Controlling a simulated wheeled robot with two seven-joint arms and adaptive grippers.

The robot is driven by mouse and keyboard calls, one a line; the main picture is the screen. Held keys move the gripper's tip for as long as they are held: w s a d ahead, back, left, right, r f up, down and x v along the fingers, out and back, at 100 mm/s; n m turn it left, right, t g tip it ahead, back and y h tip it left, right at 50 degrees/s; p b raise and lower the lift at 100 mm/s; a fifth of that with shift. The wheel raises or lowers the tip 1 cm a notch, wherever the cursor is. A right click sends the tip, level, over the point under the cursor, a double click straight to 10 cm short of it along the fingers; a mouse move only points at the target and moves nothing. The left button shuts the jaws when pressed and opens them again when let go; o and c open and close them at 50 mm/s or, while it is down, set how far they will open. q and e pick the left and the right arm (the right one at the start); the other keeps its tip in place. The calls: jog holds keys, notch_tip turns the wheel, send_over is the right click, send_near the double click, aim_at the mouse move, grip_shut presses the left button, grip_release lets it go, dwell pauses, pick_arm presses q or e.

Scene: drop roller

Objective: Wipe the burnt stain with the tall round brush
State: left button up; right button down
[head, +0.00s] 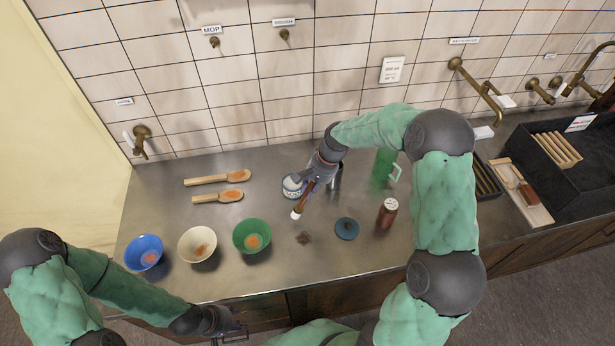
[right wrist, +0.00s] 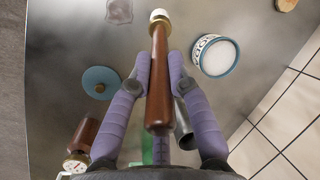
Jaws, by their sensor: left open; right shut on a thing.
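The brush has a brown wooden handle (head: 306,198) and a small white round head (head: 295,215). My right gripper (head: 316,178) is shut on it. In the right wrist view the brush (right wrist: 160,75) lies between the two purple fingers (right wrist: 160,85), its white head at the far end. The burnt stain (head: 304,238) is a small dark brown patch on the steel counter, just in front of the brush head. It also shows, paler, as a patch at the top of the right wrist view (right wrist: 119,11). The brush head appears apart from the stain. My left gripper (head: 232,334) is open and empty at the counter's front edge.
Blue (head: 144,252), cream (head: 197,245) and green (head: 252,236) bowls stand left of the stain. A white-and-blue tub (head: 292,187) and green jug (head: 383,165) stand behind. Two wooden scoops (head: 219,178) lie back left.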

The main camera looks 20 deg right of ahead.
jog(key=shift+w+d+r+p, duration=0.15)
jog(key=shift+r+p, duration=0.25)
jog(key=shift+r, duration=0.2)
jog(key=shift+w+a+r+p, duration=0.15)
jog(key=shift+r+p, duration=0.25)
jog(key=shift+r, duration=0.2)
jog(key=shift+s+r+p, duration=0.15)
jog(key=shift+r+p, duration=0.4)
jog(key=shift+r, duration=0.4)
pick_arm(q)
notch_tip(320, 180, up, 3)
jog(key=shift+w+a+f, duration=0.1)
jog(key=shift+w+a, duration=0.05)
